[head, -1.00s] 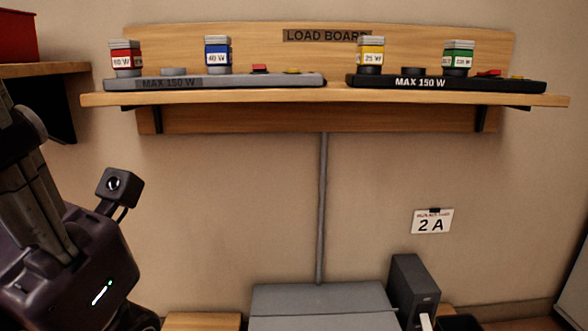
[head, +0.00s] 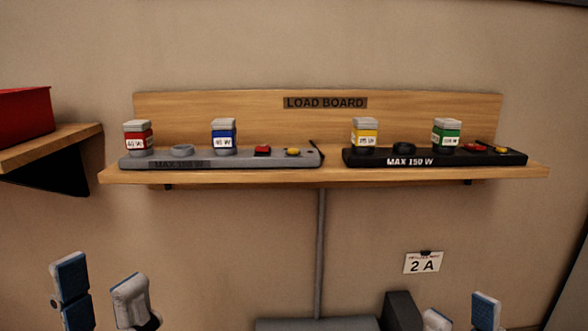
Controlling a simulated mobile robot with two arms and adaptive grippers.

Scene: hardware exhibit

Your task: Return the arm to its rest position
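My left gripper (head: 100,288) shows at the lower left of the head view. Its two blue-and-grey fingers point up and stand apart, with nothing between them. My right gripper (head: 461,315) shows at the bottom right, its fingertips also apart with nothing visible between them. The rest of both arms is out of the picture. Both grippers are below the shelf in the picture and clear of the things on it.
A wooden shelf (head: 230,176) carries a grey strip (head: 220,161) with red and blue blocks, and a black strip (head: 450,158) with yellow and green blocks. A red box (head: 22,112) sits on a side shelf. A dark box (head: 401,312) stands near my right gripper.

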